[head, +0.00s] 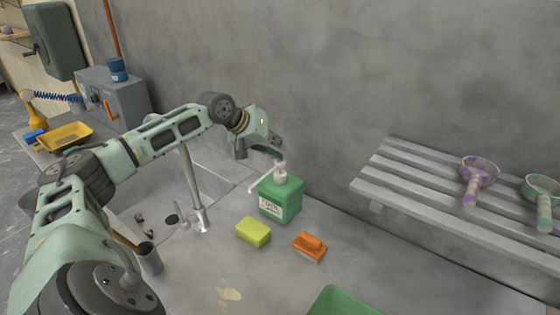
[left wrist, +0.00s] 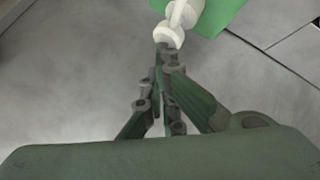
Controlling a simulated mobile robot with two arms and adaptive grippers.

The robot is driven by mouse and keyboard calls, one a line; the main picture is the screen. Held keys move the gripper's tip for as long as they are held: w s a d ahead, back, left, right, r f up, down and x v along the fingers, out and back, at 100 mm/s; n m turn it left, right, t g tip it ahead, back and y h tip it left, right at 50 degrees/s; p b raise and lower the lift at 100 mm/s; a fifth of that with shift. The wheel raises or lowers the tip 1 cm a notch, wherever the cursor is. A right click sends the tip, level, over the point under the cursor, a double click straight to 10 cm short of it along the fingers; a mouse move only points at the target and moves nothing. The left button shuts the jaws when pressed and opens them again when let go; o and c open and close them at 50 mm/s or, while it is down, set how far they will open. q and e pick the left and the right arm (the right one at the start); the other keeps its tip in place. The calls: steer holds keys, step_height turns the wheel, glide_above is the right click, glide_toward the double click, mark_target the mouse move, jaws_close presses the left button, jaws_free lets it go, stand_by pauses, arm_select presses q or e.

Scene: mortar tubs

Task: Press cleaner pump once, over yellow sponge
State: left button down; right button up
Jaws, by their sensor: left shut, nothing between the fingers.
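The cleaner pump bottle is green with a white label (head: 280,199) and stands upright on the grey counter. Its white pump head (head: 281,174) has a long spout that points left and toward the front. The yellow sponge (head: 253,232) lies on the counter in front of the bottle, apart from it. My left gripper (head: 279,158) is shut and empty, its fingertips just above or at the pump head; I cannot tell whether they touch. In the left wrist view the shut fingertips (left wrist: 163,50) are beside the white pump head (left wrist: 168,34). My right gripper is not in view.
An orange brush (head: 310,246) lies right of the sponge. A green tub (head: 342,302) is at the front edge of the picture. A sink with a tap (head: 197,218) is left. A slatted rack (head: 430,185) with two scoops (head: 478,172) is right.

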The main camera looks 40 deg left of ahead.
arm_select(q)
steer(key=shift+s+d+f, duration=0.1)
steer(key=shift+f, duration=0.8)
steer(key=shift+r, duration=0.15)
steer(key=shift+r+p, duration=1.25)
steer(key=shift+r, duration=0.15)
step_height(320, 180, up, 5)
steer(key=p, duration=0.4)
steer(key=shift+p, duration=0.4)
steer(key=shift+w, duration=0.2)
